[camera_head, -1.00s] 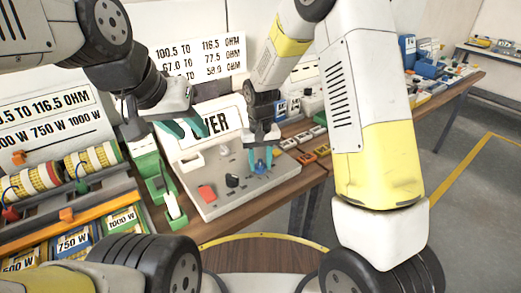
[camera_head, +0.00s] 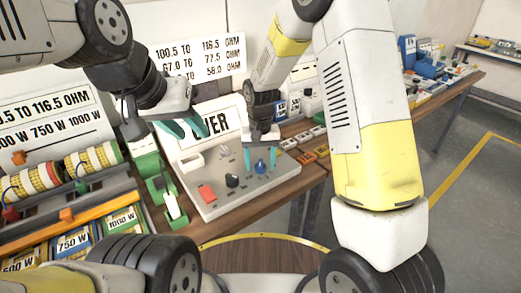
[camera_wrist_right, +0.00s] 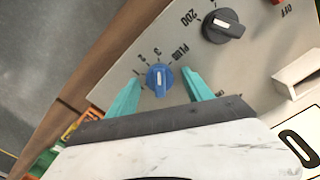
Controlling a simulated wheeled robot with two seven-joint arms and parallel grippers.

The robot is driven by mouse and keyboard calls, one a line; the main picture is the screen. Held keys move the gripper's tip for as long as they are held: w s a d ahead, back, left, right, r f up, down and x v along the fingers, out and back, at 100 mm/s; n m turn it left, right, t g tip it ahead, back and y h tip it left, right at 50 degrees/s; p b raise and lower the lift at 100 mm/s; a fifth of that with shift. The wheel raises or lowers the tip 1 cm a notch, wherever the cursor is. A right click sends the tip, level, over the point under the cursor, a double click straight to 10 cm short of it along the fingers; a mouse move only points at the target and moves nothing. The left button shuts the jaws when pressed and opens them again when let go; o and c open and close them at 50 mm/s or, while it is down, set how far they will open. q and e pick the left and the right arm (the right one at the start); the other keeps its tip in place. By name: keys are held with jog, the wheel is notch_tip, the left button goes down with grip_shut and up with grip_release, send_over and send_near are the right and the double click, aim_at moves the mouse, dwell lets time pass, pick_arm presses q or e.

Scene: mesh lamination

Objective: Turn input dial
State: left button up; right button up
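The blue dial (camera_wrist_right: 159,78) sits on the grey panel of the power unit, with the marks 1, 2, 3 and a word around its upper side in the right wrist view. In the head view the dial (camera_head: 261,166) is near the panel's right side. My right gripper (camera_wrist_right: 162,93) is open, one teal finger on each side of the dial, with visible gaps. It also shows in the head view (camera_head: 261,157), just over the dial. My left gripper (camera_head: 183,129) is open and empty above the panel's back left, in front of the power sign.
A black knob (camera_wrist_right: 223,26) marked 200 is beside the blue dial. A red switch (camera_head: 207,193) is on the panel's front left. Coils and green parts (camera_head: 172,205) stand to the left. Small orange-rimmed trays (camera_head: 308,157) lie to the right.

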aim_at(261, 163)
jog(key=shift+r, duration=0.1)
notch_tip(261, 163, up, 7)
jog(key=shift+r, duration=0.3)
dwell(0.4)
jog(key=shift+s+d+r, duration=0.1)
jog(key=shift+d+r, duration=0.1)
jog(key=shift+r, duration=0.15)
jog(key=s+d+r+t+y, duration=0.1)
jog(key=s+d+r+t, duration=0.2)
jog(key=s+d+r, duration=0.4)
jog(key=s+d+r+t+y, duration=0.1)
jog(key=s+d+r+t, duration=0.2)
jog(key=s+d+r, duration=0.4)
jog(key=s+r, duration=0.2)
jog(key=s, duration=0.4)
jog(key=shift+d+r+m, duration=0.2)
jog(key=shift+r+m, duration=0.1)
jog(key=shift+r, duration=0.1)
